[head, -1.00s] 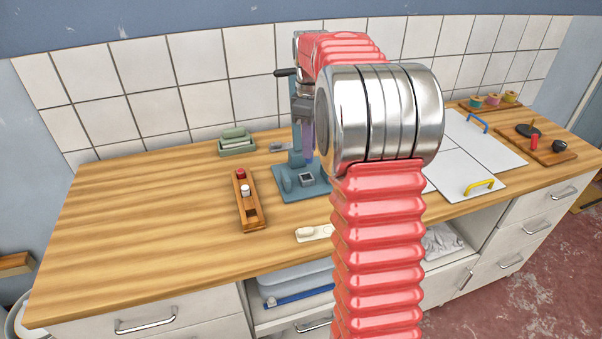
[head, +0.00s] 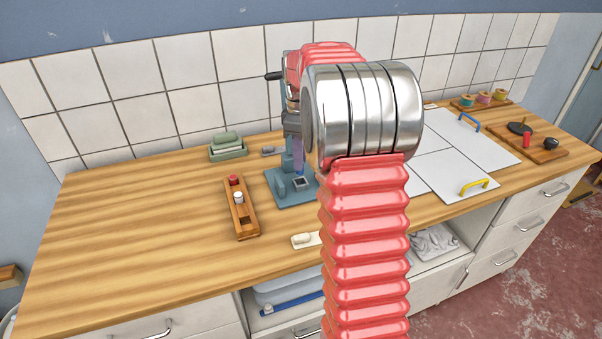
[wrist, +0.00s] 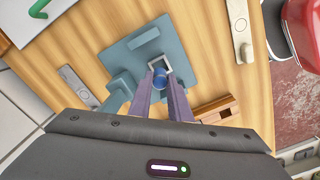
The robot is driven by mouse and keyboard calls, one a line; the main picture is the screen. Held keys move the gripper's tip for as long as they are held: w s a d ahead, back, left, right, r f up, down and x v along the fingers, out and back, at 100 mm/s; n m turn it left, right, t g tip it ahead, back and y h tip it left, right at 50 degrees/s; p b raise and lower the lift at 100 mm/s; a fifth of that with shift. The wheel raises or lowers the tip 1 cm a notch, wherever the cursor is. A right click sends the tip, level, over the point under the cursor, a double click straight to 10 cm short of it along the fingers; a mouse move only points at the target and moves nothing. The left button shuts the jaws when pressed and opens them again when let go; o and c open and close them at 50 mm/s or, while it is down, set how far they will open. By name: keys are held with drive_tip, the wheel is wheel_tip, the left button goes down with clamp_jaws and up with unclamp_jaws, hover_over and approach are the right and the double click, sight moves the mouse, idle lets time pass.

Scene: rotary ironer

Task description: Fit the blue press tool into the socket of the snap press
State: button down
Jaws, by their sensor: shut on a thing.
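My gripper (wrist: 161,92) is shut on the blue press tool (wrist: 160,77), whose rounded end shows between the purple fingertips in the wrist view. The snap press has a teal base plate (wrist: 120,58) on the bench; the base also shows in the head view (head: 283,199). Its socket (wrist: 150,63) is a pale square frame with a dark opening, and it shows in the head view (head: 303,182) too. The tool overlaps the near part of the socket in the wrist view. In the head view my fingers are just above the socket. I cannot tell whether tool and socket touch.
A wooden rack (head: 247,224) with a red and a white piece stands left of the press. A pale bar (head: 304,241) lies near the front edge. The bench's left side is clear. White panels (head: 447,172) lie on the right.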

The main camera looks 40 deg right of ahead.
sight(300, 173)
drive_tip(key=shift+f, duration=0.75)
drive_tip(key=shift+f, duration=1.9)
drive_tip(key=c, duration=1.6)
unclamp_jaws()
drive_tip(key=shift+f, duration=0.1)
drive_tip(key=shift+c, duration=0.2)
wheel_tip(300, 173, up, 12)
drive_tip(key=shift+r, duration=0.1)
